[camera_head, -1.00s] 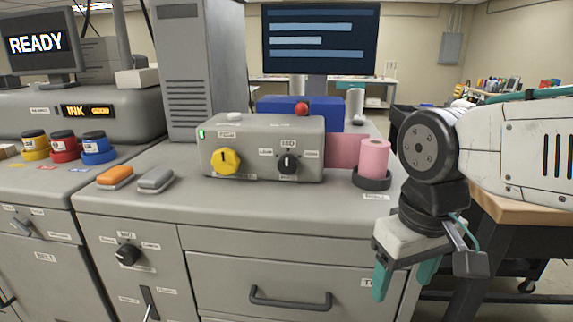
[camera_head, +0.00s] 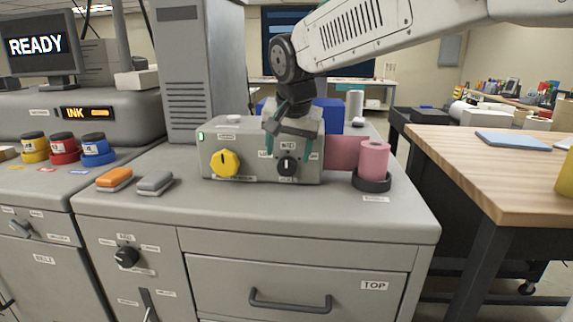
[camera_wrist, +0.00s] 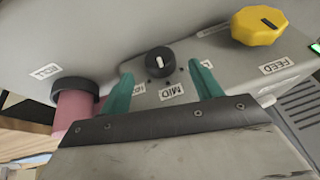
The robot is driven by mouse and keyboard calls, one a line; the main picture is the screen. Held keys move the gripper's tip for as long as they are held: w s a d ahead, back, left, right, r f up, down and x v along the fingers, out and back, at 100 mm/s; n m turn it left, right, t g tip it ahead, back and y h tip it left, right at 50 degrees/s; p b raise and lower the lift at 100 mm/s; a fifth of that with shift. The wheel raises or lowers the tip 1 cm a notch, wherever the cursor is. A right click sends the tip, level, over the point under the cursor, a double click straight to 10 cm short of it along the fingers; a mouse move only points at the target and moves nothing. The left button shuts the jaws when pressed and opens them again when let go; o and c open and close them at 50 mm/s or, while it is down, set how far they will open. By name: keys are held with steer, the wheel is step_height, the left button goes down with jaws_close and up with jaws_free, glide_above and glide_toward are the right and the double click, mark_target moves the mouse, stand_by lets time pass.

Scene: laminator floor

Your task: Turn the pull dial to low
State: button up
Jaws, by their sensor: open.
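A small black dial (camera_head: 287,166) with a white pointer line sits on the front of the grey control box (camera_head: 215,135). Its pointer lines up with the MID label, with smaller labels to either side. I cannot read which dial is marked pull. My gripper (camera_head: 288,152) hangs in front of the box, open and empty, its teal fingers on either side of the dial's upper part. In the wrist view the dial (camera_wrist: 160,62) lies just beyond the gap between the fingertips (camera_wrist: 162,76). No contact with it shows.
A yellow FEED knob (camera_head: 225,162) is left of the dial. A pink roll (camera_head: 374,160) stands to the right. Orange (camera_head: 114,178) and grey (camera_head: 155,182) buttons lie on the counter. Another black dial (camera_head: 126,256) is on the cabinet front. The counter before the box is clear.

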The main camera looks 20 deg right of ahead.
mark_target(282, 166)
steer(key=x, duration=0.5)
steer(key=c, duration=1)
steer(key=shift+o, duration=0.2)
steer(key=shift+f+h, duration=0.1)
steer(key=shift+h, duration=0.2)
steer(key=g+h, duration=0.1)
steer(key=h, duration=0.1)
steer(key=a+n+g+h, duration=0.1)
steer(key=h, duration=0.1)
steer(key=shift+w+h, duration=0.2)
steer(key=shift+h, duration=0.2)
steer(key=h, duration=0.1)
steer(key=n+g+h, duration=0.1)
steer(key=h, duration=0.3)
steer(key=shift+a+f+n+g, duration=0.1)
steer(key=shift+f+n+g, duration=0.15)
steer(key=shift+n+g, duration=0.05)
